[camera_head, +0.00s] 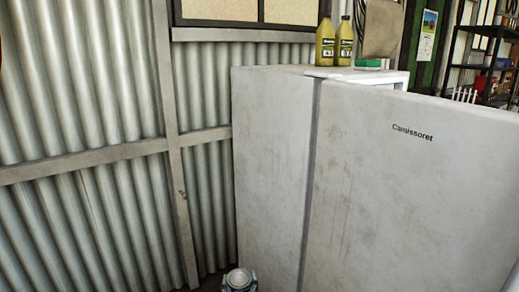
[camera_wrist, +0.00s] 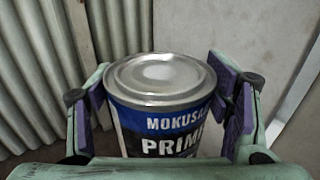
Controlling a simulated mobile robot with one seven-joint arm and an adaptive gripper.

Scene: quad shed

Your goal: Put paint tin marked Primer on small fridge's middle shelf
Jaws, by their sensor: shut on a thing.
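The paint tin marked Primer (camera_wrist: 160,125) fills the middle of the wrist view. It has a silver lid and a blue, black and white label. It stands upright between the purple pads of my gripper (camera_wrist: 166,108), which is shut on it. The small fridge (camera_head: 272,150) is white and stained. Its door (camera_head: 410,185), lettered "Camissoret", stands at an angle to the body and hides the inside. The middle shelf is not visible.
Two yellow bottles (camera_head: 325,45) and a green-and-white item (camera_head: 368,64) stand on the fridge top. A corrugated metal wall (camera_head: 90,100) with wooden rails is close on the left. Shelving (camera_head: 490,60) stands far right.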

